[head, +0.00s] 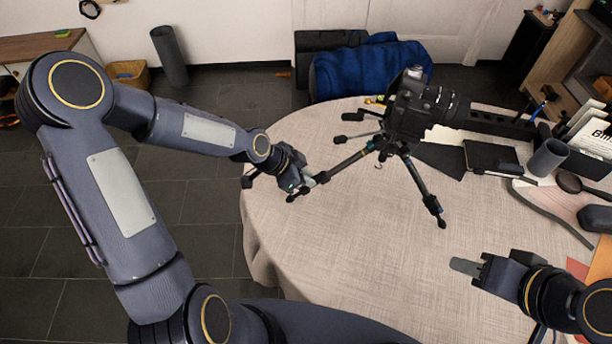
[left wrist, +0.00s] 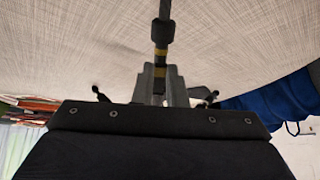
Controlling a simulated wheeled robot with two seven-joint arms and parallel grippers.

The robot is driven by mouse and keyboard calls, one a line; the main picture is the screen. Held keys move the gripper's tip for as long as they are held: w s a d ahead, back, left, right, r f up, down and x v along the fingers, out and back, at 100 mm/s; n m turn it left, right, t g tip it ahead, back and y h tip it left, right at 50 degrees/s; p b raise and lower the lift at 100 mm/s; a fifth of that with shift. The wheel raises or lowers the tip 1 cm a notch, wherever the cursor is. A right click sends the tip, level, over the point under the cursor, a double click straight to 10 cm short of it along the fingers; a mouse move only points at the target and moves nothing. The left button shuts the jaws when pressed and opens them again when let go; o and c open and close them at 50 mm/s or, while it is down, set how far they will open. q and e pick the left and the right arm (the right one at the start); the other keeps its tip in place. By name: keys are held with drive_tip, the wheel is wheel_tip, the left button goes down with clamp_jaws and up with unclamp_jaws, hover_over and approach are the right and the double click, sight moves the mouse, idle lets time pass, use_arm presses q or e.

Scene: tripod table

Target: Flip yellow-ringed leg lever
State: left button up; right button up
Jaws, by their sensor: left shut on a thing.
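A small black tripod (head: 421,181) stands on the round table with its legs spread, carrying a camera (head: 408,108) with a long lens. One leg (head: 346,163) reaches left toward my left gripper (head: 312,182). In the left wrist view this leg (left wrist: 164,12) comes down from the top, with yellow bands near the fingers. My left gripper (left wrist: 160,84) is shut on the leg's lower part there; the fingers hide much of the lever area, so the lever's position cannot be told. My right gripper (head: 466,266) hangs over the table's right side, apart from the tripod.
The round table (head: 330,255) has a pale cloth and is clear at front and middle. A black notebook (head: 492,157), a grey cup (head: 547,158) and a headphone-like item (head: 568,181) crowd its right side. A blue cloth (head: 365,72) hangs on a chair behind.

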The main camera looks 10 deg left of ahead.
use_arm(q)
drive_tip(key=shift+r, duration=0.15)
drive_tip(key=shift+a+r, duration=0.1)
drive_tip(key=shift+r, duration=0.2)
drive_tip(key=shift+o, duration=0.2)
drive_tip(key=shift+r, duration=0.15)
drive_tip(key=shift+c, duration=0.2)
drive_tip(key=shift+r+p, duration=0.45)
drive_tip(key=shift+r, duration=0.15)
drive_tip(key=shift+o, duration=0.2)
drive_tip(key=shift+d+r, duration=0.2)
drive_tip(key=shift+r, duration=0.1)
clamp_jaws()
